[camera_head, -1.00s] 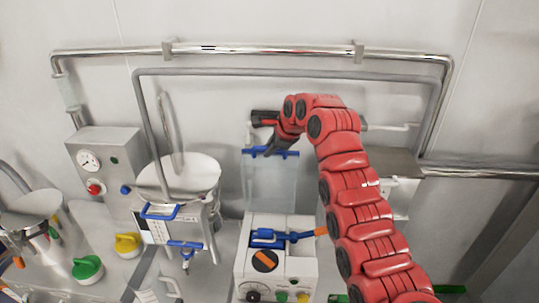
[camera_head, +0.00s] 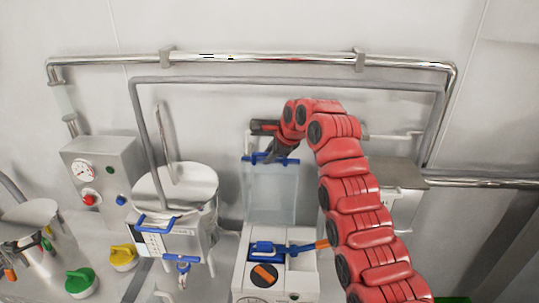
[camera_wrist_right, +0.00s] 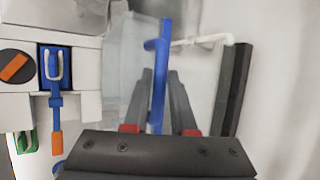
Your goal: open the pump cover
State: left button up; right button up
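The pump (camera_head: 246,278) is a white box at the lower middle of the head view. Its clear cover (camera_head: 270,195) stands upright behind it, with a blue handle bar (camera_head: 287,161) along the top edge. My right gripper (camera_head: 272,152) is at that bar. A blue latch with an orange-tipped lever (camera_head: 300,248) lies across the pump's top. My left gripper is out of view.
A steel vessel with a round lid (camera_head: 178,186) and a control box with a gauge (camera_head: 100,175) stand to the left. Steel pipes (camera_head: 260,57) run along the wall behind. Yellow (camera_head: 123,257) and green (camera_head: 82,281) knobs sit at the lower left.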

jog(key=b+v, duration=0.4)
jog(key=v, duration=1.3)
jog(key=shift+d+r, duration=0.2)
